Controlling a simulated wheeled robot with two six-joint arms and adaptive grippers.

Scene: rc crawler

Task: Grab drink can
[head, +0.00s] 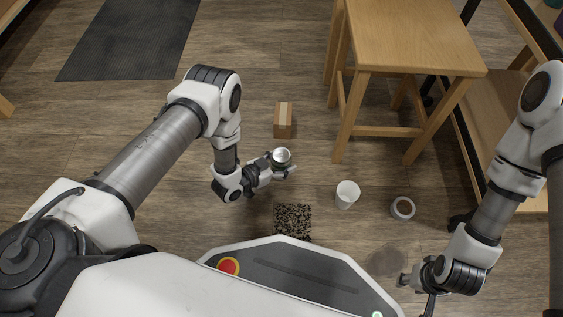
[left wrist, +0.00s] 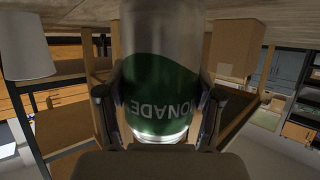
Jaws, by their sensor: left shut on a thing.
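The drink can (head: 281,156) is silver on top with a dark green band. My left gripper (head: 284,167) is shut on it, with a finger on either side. In the left wrist view the can (left wrist: 162,95) fills the middle, between the two fingers, and the upside-down letters "ONADE" show on its green band. I cannot tell from these views whether its base touches the floor. My right gripper (head: 416,281) is low at the right, away from the can; its fingers are too small and partly hidden to judge.
A white cup (head: 347,194) and a tape-like ring (head: 403,208) stand on the floor to the right. A cardboard box (head: 284,120) is behind the can. A speckled dark square (head: 293,221) lies in front. A wooden stool (head: 412,40) stands at the back right.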

